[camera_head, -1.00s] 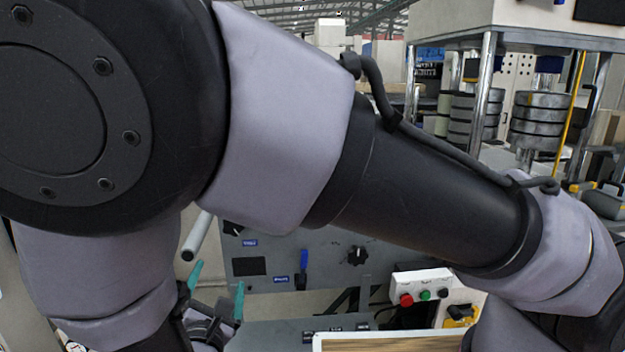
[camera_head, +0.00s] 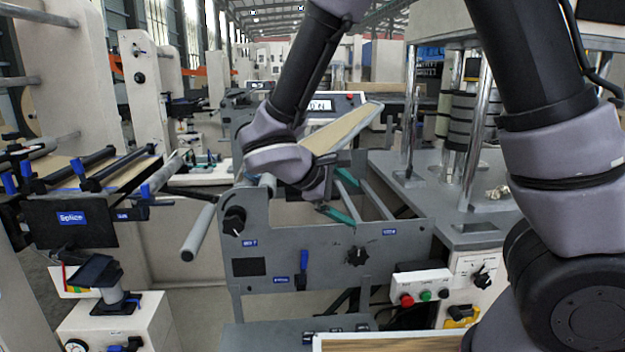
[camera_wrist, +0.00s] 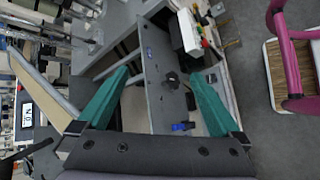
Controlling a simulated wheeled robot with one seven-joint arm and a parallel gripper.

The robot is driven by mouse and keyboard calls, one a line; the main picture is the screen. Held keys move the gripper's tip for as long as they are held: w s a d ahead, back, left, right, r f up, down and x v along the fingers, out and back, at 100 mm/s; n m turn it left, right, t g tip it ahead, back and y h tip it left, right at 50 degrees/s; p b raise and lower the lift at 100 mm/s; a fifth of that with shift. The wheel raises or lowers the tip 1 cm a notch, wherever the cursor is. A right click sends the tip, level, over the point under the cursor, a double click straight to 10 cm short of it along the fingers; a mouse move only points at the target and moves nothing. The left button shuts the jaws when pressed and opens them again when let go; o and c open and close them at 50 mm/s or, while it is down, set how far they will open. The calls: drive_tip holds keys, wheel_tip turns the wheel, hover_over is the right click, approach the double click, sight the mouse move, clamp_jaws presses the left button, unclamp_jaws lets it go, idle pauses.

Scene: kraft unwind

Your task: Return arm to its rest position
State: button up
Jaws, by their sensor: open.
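My gripper (camera_head: 342,197) has two teal fingers spread apart with nothing between them. In the head view it hangs in front of the grey machine frame, near its upper edge. In the wrist view the gripper (camera_wrist: 158,88) is open, and the grey panel (camera_wrist: 152,75) with a black knob and a blue lever shows between and beyond the fingers. My arm bends across the upper part of the head view, with its thicker links at the right.
The grey panel (camera_head: 310,250) carries knobs and a blue lever. A button box (camera_head: 422,287) with red and green buttons stands at its right. A metal roller bar (camera_head: 199,233) juts out at left. A splice table (camera_head: 70,220) is farther left. A pink-framed object (camera_wrist: 285,60) shows in the wrist view.

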drive_tip(key=s+d+r+m+y, duration=0.3)
drive_tip(key=d+r+m+y, duration=0.2)
drive_tip(key=d+r+m, duration=0.3)
drive_tip(key=s+d+r+m+t+y, duration=0.1)
drive_tip(key=s+d+r+m+y, duration=0.3)
drive_tip(key=d+r+m, duration=0.5)
drive_tip(key=shift+s+d+r+m+y, duration=0.2)
drive_tip(key=shift+s+r+m+y, duration=0.1)
drive_tip(key=shift+r+y, duration=0.5)
drive_tip(key=shift+r, duration=0.1)
